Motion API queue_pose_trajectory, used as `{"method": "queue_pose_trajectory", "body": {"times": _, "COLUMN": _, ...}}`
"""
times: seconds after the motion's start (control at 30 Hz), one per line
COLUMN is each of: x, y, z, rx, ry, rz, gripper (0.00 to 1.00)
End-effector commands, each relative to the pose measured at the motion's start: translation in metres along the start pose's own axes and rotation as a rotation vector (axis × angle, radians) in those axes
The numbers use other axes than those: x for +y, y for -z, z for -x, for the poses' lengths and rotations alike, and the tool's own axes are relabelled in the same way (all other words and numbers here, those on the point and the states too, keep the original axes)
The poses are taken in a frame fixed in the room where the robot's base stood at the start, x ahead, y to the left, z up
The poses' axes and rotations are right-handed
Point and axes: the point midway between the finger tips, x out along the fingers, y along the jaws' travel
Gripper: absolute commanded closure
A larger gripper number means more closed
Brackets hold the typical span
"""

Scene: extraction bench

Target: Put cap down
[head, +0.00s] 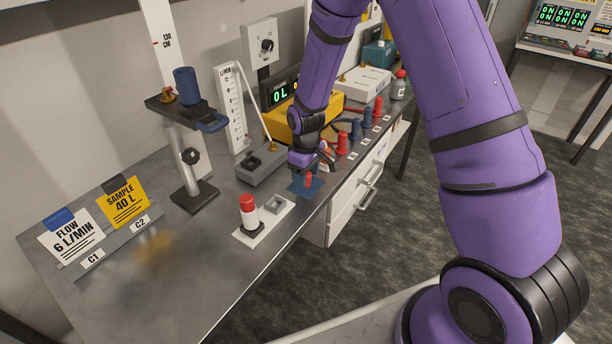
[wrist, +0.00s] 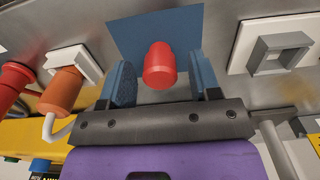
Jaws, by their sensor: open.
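A small red cap (head: 308,181) is at the blue square mat (head: 296,188) near the bench's front edge. In the wrist view the red cap (wrist: 159,66) shows against the blue mat (wrist: 120,34), between my two blue finger pads. My gripper (head: 306,168) is low over the mat and open. In the wrist view my gripper (wrist: 162,78) has a gap between each finger and the cap. I cannot tell whether the cap touches the mat everywhere.
A white plate (head: 242,236) with a red-topped white vial (head: 249,212) and a grey square holder (head: 274,204) stands to the left. A grey box (head: 259,167) is behind the mat. Several red and blue plugs line the bench to the right.

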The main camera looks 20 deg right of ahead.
Motion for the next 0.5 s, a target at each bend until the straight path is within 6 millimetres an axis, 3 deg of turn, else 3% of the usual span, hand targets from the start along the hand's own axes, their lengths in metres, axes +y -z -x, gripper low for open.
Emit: {"method": "queue_pose_trajectory", "body": {"times": 0.5, "x": 0.000, "y": 0.000, "z": 0.093, "rx": 0.003, "ry": -0.002, "rz": -0.001, "gripper": 0.43}}
